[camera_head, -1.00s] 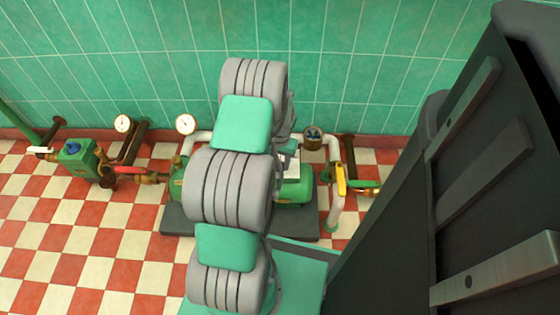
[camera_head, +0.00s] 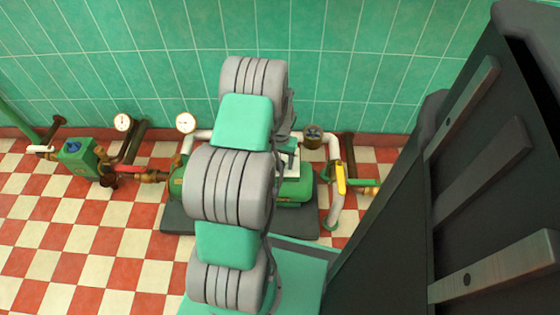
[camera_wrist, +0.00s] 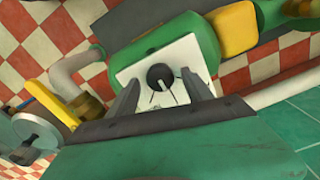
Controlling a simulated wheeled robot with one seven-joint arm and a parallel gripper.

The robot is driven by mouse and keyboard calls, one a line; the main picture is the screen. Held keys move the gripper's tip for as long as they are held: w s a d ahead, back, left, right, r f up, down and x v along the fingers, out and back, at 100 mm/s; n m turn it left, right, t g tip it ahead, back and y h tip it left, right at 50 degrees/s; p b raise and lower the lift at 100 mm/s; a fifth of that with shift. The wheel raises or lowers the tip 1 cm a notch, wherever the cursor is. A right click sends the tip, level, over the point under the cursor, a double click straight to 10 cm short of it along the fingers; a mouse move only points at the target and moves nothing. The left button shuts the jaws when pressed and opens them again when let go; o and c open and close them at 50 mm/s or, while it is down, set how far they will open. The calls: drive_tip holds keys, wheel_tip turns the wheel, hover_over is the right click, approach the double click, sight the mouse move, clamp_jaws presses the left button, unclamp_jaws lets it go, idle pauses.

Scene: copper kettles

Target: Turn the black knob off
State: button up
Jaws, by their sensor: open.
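The black knob (camera_wrist: 159,76) sits on a white plate (camera_wrist: 150,55) on top of the green pump body (camera_wrist: 170,35) in the wrist view. Thin dark marks show on the plate around the knob. My gripper (camera_wrist: 161,84) is open, with one dark finger on each side of the knob. Whether the fingers touch the knob cannot be told. In the head view, the white plate (camera_head: 291,164) shows partly behind my arm, and the pump (camera_head: 298,190) stands on a dark base. The knob itself is hidden there.
A pipe with a yellow lever (camera_head: 341,179) stands right of the pump. Two white dial gauges, one of them here (camera_head: 186,123), and a green box with a blue knob (camera_head: 75,150) are on the left. The checkered floor (camera_head: 60,240) is clear at front left.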

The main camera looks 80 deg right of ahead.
sight(280, 163)
wheel_tip(280, 163, up, 8)
drive_tip(key=p, duration=0.3)
drive_tip(key=shift+f, duration=0.1)
